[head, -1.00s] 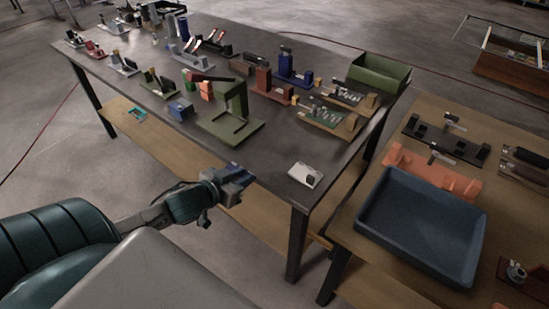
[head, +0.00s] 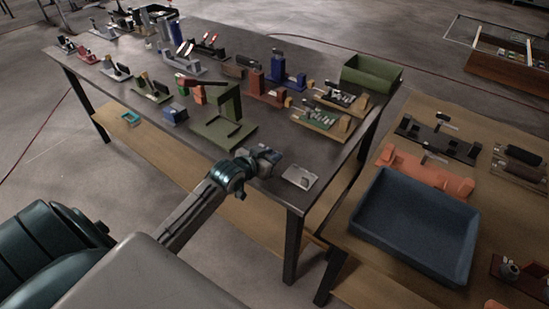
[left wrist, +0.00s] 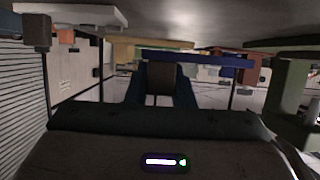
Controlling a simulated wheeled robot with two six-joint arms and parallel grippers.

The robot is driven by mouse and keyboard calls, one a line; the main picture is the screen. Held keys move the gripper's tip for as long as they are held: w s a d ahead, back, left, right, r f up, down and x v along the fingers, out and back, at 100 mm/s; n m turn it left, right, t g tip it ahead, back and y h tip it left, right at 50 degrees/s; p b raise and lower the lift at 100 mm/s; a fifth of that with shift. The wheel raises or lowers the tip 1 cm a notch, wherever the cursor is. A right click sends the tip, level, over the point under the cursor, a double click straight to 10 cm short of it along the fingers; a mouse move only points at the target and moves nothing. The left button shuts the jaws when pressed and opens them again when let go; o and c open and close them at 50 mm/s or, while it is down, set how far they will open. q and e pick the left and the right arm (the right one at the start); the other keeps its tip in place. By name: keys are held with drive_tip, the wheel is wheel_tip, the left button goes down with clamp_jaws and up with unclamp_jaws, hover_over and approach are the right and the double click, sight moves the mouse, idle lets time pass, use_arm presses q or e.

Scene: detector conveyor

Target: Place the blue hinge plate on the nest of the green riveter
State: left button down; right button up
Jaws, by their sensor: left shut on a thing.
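The green riveter (head: 229,103) stands on the dark table, with an upright frame and a flat green base (head: 216,134). Its nest is too small to tell apart. My left gripper (head: 268,157) is over the table's front edge, in front of and to the right of the riveter's base, apart from it. It is shut on the blue hinge plate, a flat blue bar (left wrist: 198,59) that shows across the fingertips in the left wrist view. In the head view the plate is hardly distinguishable from the gripper. My right gripper is not in view.
A white-grey plate-like item (head: 299,177) lies just right of my left gripper. A blue tray (head: 414,230) stands on the wooden table.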

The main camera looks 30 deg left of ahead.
use_arm(q)
drive_tip(key=shift+w+d+r, duration=0.1)
drive_tip(key=shift+w, duration=0.35)
drive_tip(key=f+p, duration=0.1)
drive_tip(key=w+f+p, duration=0.1)
drive_tip(key=shift+f, duration=0.35)
drive_tip(key=shift+s+f, duration=0.1)
drive_tip(key=shift+f, duration=0.25)
drive_tip(key=shift+f, duration=0.15)
drive_tip(key=c, duration=1.3)
unclamp_jaws()
drive_tip(key=shift+o, duration=0.2)
